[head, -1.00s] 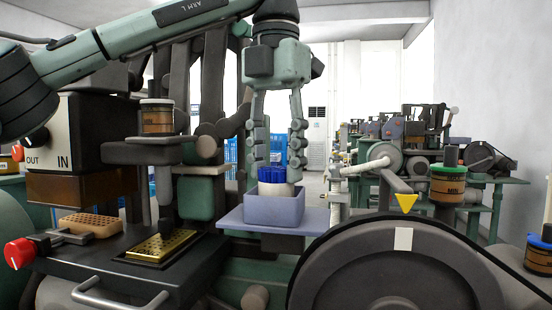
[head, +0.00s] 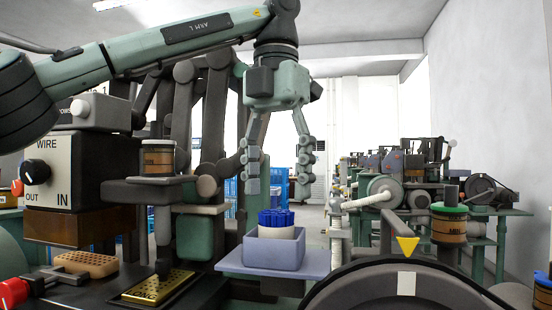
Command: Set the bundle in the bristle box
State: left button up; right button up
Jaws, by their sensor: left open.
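The bundle (head: 276,218), blue bristles with a white lower part, stands upright inside the bristle box (head: 274,254). The box is a lavender open bin on a flat shelf of the same colour. My left gripper (head: 278,185) is open and empty above the bundle, its two fingers spread to either side and clear of it. The bundle's bottom is hidden by the box's front wall. My right gripper is not in view.
A control box (head: 62,172) with a knob stands at the left, above a drilled brown block (head: 86,263) and a brass plate (head: 158,287). A large dark wheel (head: 400,292) with a yellow pointer (head: 408,245) is at the front right.

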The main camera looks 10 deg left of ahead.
aim_at(276, 211)
pick_arm(q)
jog(key=shift+r, duration=2.3)
